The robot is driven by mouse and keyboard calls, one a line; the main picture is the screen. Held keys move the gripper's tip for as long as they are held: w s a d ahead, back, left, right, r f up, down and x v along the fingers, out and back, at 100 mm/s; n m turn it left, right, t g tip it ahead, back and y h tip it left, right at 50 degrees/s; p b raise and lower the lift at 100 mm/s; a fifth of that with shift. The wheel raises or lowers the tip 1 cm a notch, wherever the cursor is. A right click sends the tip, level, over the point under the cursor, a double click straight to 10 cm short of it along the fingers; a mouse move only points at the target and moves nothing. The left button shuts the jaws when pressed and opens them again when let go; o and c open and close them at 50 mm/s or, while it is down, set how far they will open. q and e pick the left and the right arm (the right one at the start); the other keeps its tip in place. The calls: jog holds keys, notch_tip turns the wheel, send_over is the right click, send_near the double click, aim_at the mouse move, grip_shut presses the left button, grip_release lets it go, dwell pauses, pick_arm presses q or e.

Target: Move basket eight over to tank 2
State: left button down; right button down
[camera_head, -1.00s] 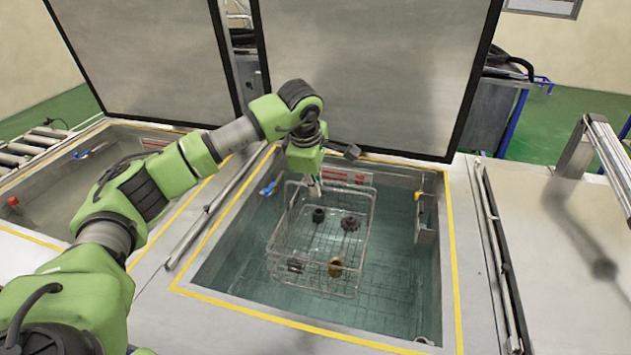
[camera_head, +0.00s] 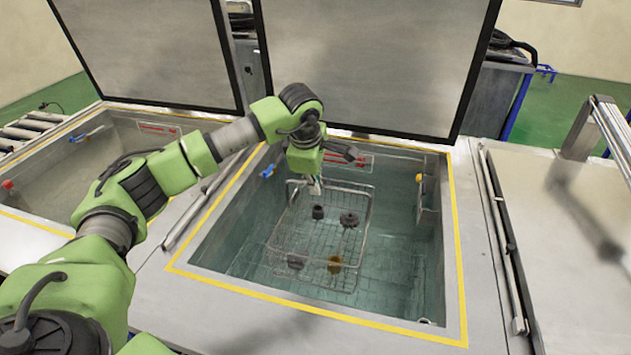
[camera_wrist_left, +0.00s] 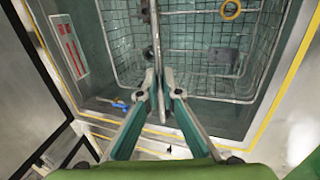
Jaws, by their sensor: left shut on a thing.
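The wire basket (camera_head: 357,235) hangs inside the middle tank (camera_head: 225,262), its lower part apparently under the greenish water. It holds several small parts, among them dark fittings (camera_head: 349,219) and a brass-coloured ring (camera_head: 334,265). No number on basket or tank is readable. My left gripper (camera_head: 316,187) reaches down to the basket's back-left rim. In the left wrist view, my left gripper's fingers (camera_wrist_left: 163,77) are shut on the basket's wire handle, with the basket's mesh (camera_wrist_left: 205,60) below. My right gripper is not in view.
A raised lid (camera_head: 370,60) stands open behind this tank, and another lid (camera_head: 145,50) behind the left tank (camera_head: 55,175). A flat closed cover (camera_head: 560,230) lies at the right. Rails (camera_head: 500,240) run between the stations. The tank has free room right of the basket.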

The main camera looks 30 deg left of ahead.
pick_arm(q)
jog(key=b, duration=0.3)
send_over(317, 236)
jog(key=shift+f, duration=2.4)
jog(key=shift+s+f+b, duration=0.15)
jog(key=shift+f+b, duration=1.85)
jog(key=shift+f, duration=0.75)
jog(key=shift+s+f+b, duration=0.15)
jog(key=shift+f+b, duration=1.85)
jog(key=shift+f, duration=0.7)
jog(key=shift+f+b, duration=0.45)
jog(key=shift+f, duration=0.05)
jog(key=c, duration=2.2)
grip_release()
jog(key=shift+o, duration=0.2)
jog(key=shift+s, duration=0.15)
